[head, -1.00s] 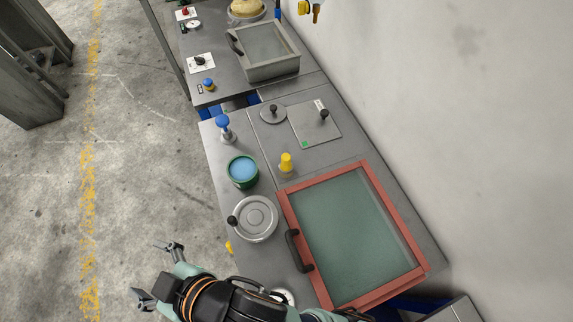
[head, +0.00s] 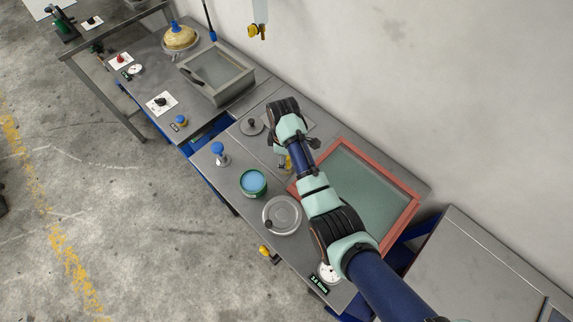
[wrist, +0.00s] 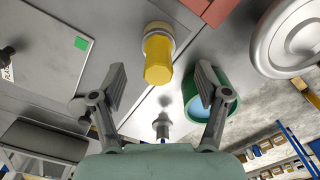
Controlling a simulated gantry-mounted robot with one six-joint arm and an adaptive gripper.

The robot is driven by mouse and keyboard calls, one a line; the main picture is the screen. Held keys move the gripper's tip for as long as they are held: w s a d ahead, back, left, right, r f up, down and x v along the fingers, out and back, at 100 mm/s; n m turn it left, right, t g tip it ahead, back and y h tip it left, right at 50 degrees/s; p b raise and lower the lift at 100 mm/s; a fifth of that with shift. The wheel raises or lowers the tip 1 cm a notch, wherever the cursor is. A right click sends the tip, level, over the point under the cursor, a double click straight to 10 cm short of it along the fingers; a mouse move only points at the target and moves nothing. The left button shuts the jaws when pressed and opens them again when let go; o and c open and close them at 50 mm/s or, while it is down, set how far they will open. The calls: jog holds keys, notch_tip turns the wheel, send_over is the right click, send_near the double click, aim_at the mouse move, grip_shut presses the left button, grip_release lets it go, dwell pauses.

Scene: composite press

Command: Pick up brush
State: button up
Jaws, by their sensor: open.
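A short upright piece with a yellow handle and a pale base, which looks like the brush (wrist: 158,60), stands on the grey bench. In the head view the brush (head: 288,163) is partly hidden by my arm. My gripper (wrist: 161,84) is open and empty, with the brush showing between and beyond its two fingers in the wrist view. The fingers do not appear to touch it. In the head view my gripper (head: 294,147) hangs over the bench beside the brush, partly hidden by my own arm.
A green can with blue contents (head: 253,183), a blue-knobbed tool (head: 219,152) and a round metal lid (head: 282,215) stand nearby. The red-framed press lid (head: 403,215) lies under my arm. A flat plate with a green square (wrist: 50,60) lies left in the wrist view.

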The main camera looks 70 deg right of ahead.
jog(key=f+b, duration=0.1)
jog(key=f, duration=0.5)
jog(key=shift+s+d+f+b, duration=0.15)
jog(key=shift+s+f+b, duration=0.05)
jog(key=shift+b, duration=0.2)
jog(key=shift+c, duration=0.4)
jog(key=c, duration=1.2)
jog(key=shift+o, duration=0.2)
notch_tip(320, 180, up, 20)
jog(key=p, duration=0.8)
